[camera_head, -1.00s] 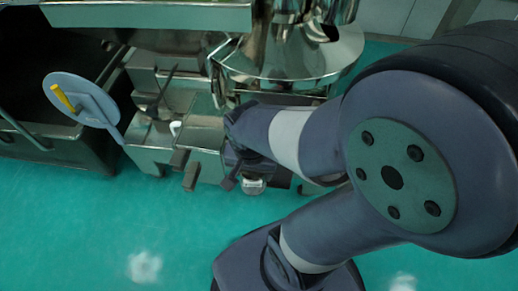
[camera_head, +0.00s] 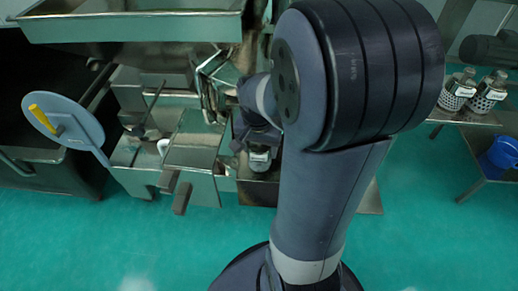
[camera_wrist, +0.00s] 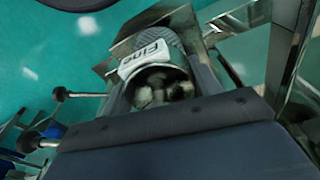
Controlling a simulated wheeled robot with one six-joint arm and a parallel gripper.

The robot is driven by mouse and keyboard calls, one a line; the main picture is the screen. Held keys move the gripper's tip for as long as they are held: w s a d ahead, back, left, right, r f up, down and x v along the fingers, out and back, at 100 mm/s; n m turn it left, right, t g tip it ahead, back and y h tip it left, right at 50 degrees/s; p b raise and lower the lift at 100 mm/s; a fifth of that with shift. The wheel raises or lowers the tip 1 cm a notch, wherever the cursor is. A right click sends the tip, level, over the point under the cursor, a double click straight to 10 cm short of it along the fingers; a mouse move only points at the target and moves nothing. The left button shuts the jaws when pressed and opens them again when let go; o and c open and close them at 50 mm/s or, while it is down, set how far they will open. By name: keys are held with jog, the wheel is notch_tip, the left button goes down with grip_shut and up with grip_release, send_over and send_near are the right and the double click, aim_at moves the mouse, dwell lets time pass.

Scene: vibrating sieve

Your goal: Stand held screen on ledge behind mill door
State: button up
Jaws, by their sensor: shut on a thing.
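My gripper (camera_wrist: 157,75) is shut on the screen (camera_wrist: 146,56), a short cylinder with a white band labelled "Fine"; a finger lies on each side of it. In the head view the screen (camera_head: 260,159) is a small pale shape just below my gripper (camera_head: 250,140), beside steel machine parts. The mill (camera_head: 203,150) is the steel body left of my gripper, with dark handles on its front. The arm covers much of the area to its right. I cannot clearly make out the mill door or the ledge, nor whether the screen touches anything.
A grey disc (camera_head: 62,130) with a yellow handle stands at left, before a dark bin (camera_head: 40,168). A steel tray (camera_head: 130,27) overhangs the back. At right, a shelf (camera_head: 470,118) holds two perforated canisters (camera_head: 456,92), with a blue bucket (camera_head: 503,156) below. The front floor is clear.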

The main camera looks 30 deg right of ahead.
jog(key=w+f+b, duration=0.1)
jog(key=f, duration=0.1)
jog(key=w+d+f+b, duration=0.1)
jog(key=f, duration=0.1)
jog(key=w+d+f+b, duration=0.1)
jog(key=f, duration=0.2)
jog(key=shift+w+d, duration=0.1)
jog(key=shift+w, duration=0.05)
jog(key=shift+w+d, duration=0.1)
jog(key=shift+w, duration=0.05)
jog(key=shift+f, duration=0.15)
jog(key=o, duration=1.2)
